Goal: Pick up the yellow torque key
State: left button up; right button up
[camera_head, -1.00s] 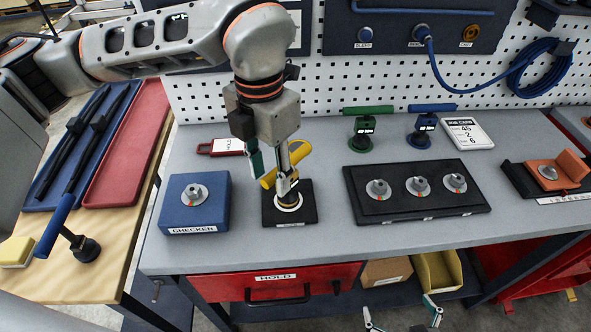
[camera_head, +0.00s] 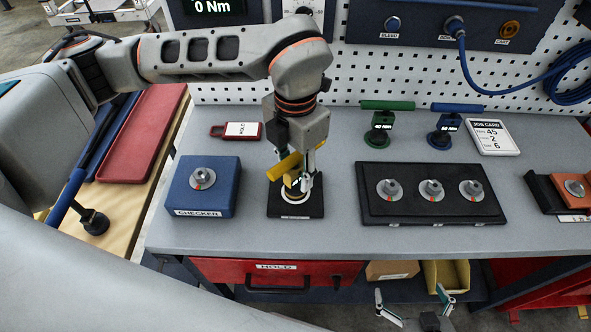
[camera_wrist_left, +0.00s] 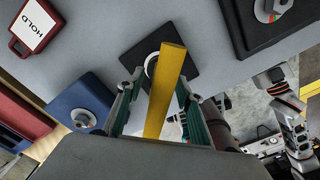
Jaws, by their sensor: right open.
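The yellow torque key (camera_head: 284,166) stands on a small black pad (camera_head: 277,202) with a white ring, its handle slanting up to the right. My left gripper (camera_head: 300,182) is lowered around the key from above, and its fingers partly hide it. In the left wrist view the yellow handle (camera_wrist_left: 168,85) lies between the two fingers (camera_wrist_left: 160,98), with a gap on each side. The left gripper is open. My right gripper (camera_head: 411,298) is open and empty at the bottom edge of the head view, in front of the bench.
The blue checker block (camera_head: 227,196) is left of the pad. The black tray (camera_head: 375,207) with three fittings is to the right. Green (camera_head: 381,133) and blue (camera_head: 441,137) torque keys stand behind it. A red hold tag (camera_head: 217,131) lies at the back; a pegboard rises behind.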

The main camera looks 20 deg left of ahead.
pick_arm(q)
jog(key=shift+f, duration=0.7)
grip_shut()
jog(key=shift+r, duration=0.1)
